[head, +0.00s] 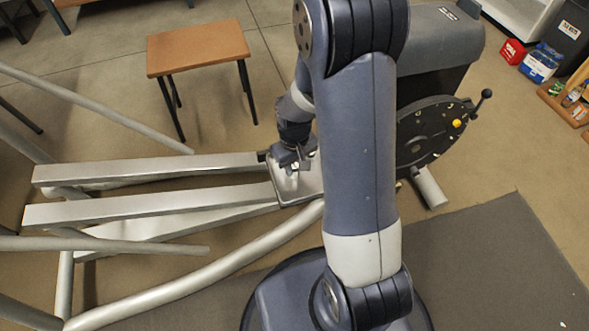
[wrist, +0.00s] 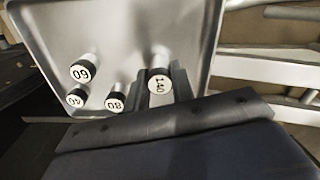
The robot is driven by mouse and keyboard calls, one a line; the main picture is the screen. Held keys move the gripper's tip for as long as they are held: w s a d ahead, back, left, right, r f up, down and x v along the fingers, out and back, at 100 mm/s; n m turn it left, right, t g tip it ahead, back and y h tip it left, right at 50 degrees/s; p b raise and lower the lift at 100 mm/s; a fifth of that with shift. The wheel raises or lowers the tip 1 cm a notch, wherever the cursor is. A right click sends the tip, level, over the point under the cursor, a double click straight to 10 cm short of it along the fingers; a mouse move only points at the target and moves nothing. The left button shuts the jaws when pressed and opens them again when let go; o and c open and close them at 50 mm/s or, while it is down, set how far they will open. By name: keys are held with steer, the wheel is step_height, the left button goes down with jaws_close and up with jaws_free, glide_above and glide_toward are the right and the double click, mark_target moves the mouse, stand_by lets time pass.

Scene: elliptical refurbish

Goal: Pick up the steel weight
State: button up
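A shiny metal tray (wrist: 115,30) fills the upper left of the wrist view and also shows in the head view (head: 288,192). Several short steel cylinders with black bands and numbered pale faces are on it: one marked 60 (wrist: 80,72), one marked 80 (wrist: 115,102), one with a hard-to-read number (wrist: 75,99), and one marked 140 (wrist: 159,83). My gripper (wrist: 161,88) is over the tray, with grey fingers on either side of the 140 cylinder. I cannot tell whether they touch it. In the head view my gripper (head: 294,163) is small and partly hidden by my arm.
Pale metal beams (head: 150,170) and curved tubes (head: 200,272) of the machine frame lie left of the tray. A crank disc (head: 430,132) and grey housing (head: 440,45) stand to the right. A wooden stool (head: 197,47) is behind. A dark mat (head: 490,260) is clear at lower right.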

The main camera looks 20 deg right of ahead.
jaws_close()
